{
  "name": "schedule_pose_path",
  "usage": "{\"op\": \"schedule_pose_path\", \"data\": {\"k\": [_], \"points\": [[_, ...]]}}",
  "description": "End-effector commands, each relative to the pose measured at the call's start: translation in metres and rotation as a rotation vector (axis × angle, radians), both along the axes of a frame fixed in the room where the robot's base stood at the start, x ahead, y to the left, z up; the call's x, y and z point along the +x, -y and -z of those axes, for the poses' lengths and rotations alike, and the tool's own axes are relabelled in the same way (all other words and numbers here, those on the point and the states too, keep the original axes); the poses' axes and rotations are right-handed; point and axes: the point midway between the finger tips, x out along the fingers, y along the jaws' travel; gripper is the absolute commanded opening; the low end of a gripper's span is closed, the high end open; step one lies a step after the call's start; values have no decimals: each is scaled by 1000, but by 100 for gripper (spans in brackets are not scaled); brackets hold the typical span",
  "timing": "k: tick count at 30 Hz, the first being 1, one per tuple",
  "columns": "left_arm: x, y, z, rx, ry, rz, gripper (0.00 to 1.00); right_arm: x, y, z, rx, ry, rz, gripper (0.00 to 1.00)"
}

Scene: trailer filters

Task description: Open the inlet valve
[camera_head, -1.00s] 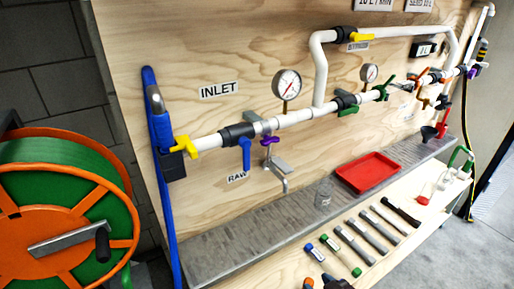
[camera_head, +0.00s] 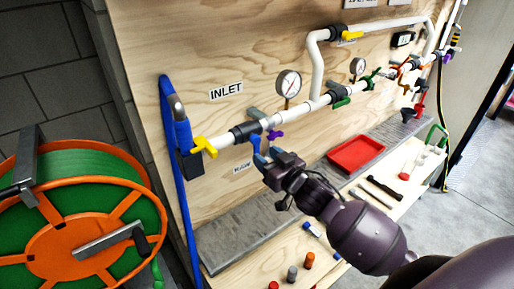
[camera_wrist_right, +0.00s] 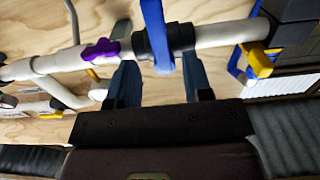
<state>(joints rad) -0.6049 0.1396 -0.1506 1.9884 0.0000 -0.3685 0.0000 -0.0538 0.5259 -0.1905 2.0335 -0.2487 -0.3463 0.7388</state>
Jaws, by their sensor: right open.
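The white inlet pipe (camera_head: 222,138) runs along the plywood board under the INLET label (camera_head: 226,91). A dark valve body (camera_head: 244,131) on it carries a blue lever (camera_head: 256,144) that hangs down, partly hidden by my right gripper. In the right wrist view the blue lever (camera_wrist_right: 156,30) stands between the two blue-grey fingers of my right gripper (camera_wrist_right: 160,83), with gaps at both sides. In the head view my right gripper (camera_head: 262,157) reaches up to the lever from below right. It is open. My left gripper is out of view.
A yellow handle (camera_head: 204,147) sits left of the blue lever, a purple one (camera_head: 274,136) to its right. A pressure gauge (camera_head: 288,83) stands above the pipe. Below are a grey ledge (camera_head: 230,235), a red tray (camera_head: 356,154) and several tools. A hose reel (camera_head: 75,240) stands at left.

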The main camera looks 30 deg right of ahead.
Motion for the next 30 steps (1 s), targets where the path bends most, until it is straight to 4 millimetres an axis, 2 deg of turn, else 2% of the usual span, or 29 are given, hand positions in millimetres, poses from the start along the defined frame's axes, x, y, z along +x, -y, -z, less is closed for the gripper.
{"op": "schedule_pose_path", "data": {"k": [3,9,22,30], "points": [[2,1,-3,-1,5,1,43,18,-3,-1,0,1,-1,46],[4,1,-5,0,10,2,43,39,-6,0,1,0,-1,46],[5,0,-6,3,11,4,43,46,-7,0,1,0,-1,46],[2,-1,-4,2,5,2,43,46,-7,0,1,-1,-1,6]]}}
